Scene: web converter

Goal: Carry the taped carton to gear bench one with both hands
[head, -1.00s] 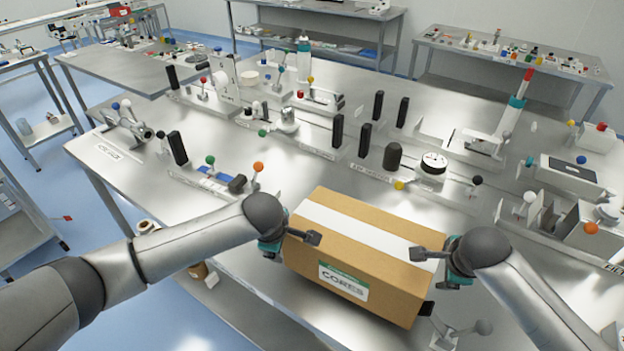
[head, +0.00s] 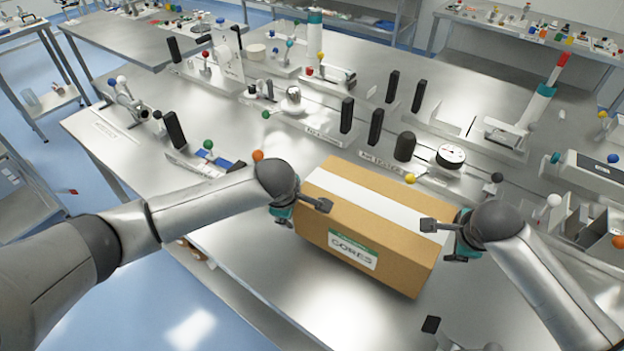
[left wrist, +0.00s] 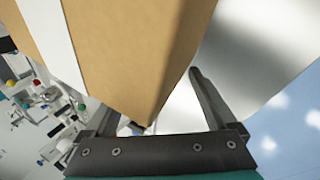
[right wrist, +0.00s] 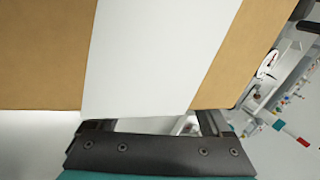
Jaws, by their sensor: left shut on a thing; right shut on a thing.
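The taped carton (head: 385,236) is a brown box with a white tape strip along its top and a "CORES" label on its front. It is over the near part of the steel bench; whether it touches the bench I cannot tell. My left gripper (head: 305,205) is shut on its left end and my right gripper (head: 445,235) on its right end. The carton also fills much of the left wrist view (left wrist: 130,50) and the right wrist view (right wrist: 40,55). The fingers' contact is partly hidden. I cannot tell which bench is gear bench one.
The steel bench (head: 270,260) carries rails, black posts (head: 346,115), a dial gauge (head: 450,156) and coloured knobs just behind the carton. Fixtures with an orange knob (head: 618,241) stand at the right. Another bench (head: 140,45) is at the back left. Blue floor is open at lower left.

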